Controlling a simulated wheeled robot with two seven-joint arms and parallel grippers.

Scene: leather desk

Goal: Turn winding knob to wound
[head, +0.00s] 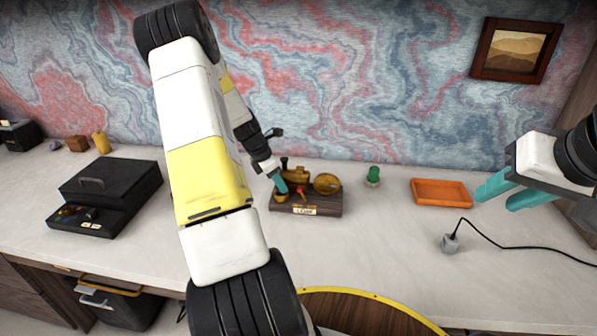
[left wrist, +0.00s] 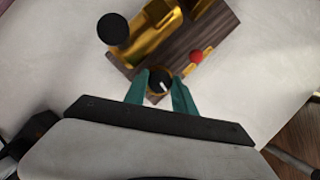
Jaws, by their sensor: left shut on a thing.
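A brass device on a dark wooden base (head: 325,207) with a label plate stands mid-desk in the head view. In the left wrist view its brass body (left wrist: 150,45), a red-tipped lever (left wrist: 196,56) and a black winding knob (left wrist: 160,80) with a pale mark show. My left gripper (head: 280,185) is at the device's left end; in the left wrist view (left wrist: 159,84) its teal fingers are shut on the knob, one on each side. The knob is hidden by the gripper in the head view. My right gripper (head: 495,201) is open and empty at the right, above the desk.
A black case (head: 112,187) stands at left, with a yellow object (head: 101,142) and a brown block (head: 77,143) behind. A green piece (head: 373,174), an orange tray (head: 441,193) and a grey plug with cable (head: 450,243) are at right. The desk front centre is clear.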

